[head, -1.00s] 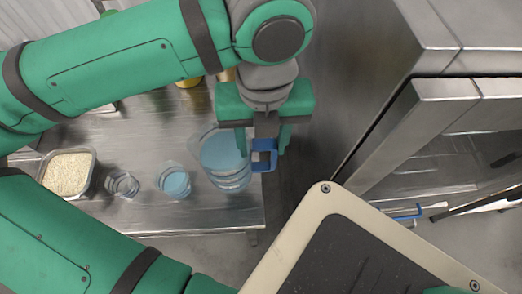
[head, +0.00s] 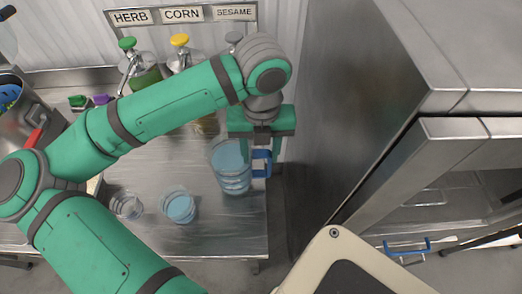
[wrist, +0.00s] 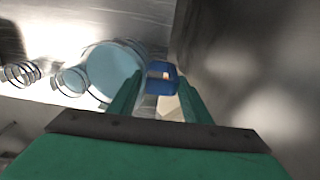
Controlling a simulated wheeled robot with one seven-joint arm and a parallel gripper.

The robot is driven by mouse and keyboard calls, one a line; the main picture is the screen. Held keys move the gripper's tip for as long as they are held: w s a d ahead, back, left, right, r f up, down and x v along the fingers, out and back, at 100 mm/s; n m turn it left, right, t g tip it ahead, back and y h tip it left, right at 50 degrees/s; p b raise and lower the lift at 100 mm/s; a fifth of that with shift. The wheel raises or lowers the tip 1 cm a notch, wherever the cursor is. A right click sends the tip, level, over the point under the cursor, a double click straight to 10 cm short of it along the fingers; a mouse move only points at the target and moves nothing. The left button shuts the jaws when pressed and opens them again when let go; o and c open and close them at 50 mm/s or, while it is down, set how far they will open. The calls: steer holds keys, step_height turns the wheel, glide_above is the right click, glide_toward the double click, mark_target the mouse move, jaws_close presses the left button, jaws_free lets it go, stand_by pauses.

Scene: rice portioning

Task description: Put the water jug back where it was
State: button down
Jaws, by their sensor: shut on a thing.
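The water jug (head: 230,168) is a clear vessel with pale blue water and a blue handle (head: 261,163). It stands upright at the right end of the steel table in the head view. My gripper (head: 262,150) is shut on the blue handle from above. In the wrist view the handle (wrist: 162,78) sits between the fingertips, with the jug's round water surface (wrist: 112,68) just left of them. I cannot tell whether the jug's base touches the table.
A cup of blue water (head: 179,205) and an empty glass cup (head: 127,205) stand left of the jug on the steel table (head: 215,235). Bottles with green (head: 128,44) and yellow (head: 180,41) tops stand behind. A tall steel cabinet (head: 330,110) is close on the right.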

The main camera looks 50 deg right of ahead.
steer(key=shift+w+f, duration=0.1)
steer(key=shift+f, duration=0.95)
steer(key=shift+s+f, duration=0.15)
steer(key=shift+s, duration=0.05)
steer(key=c, duration=0.9)
jaws_free()
steer(key=shift+a, duration=0.1)
steer(key=shift+c, duration=0.2)
step_height(320, 180, up, 12)
steer(key=shift+r, duration=0.15)
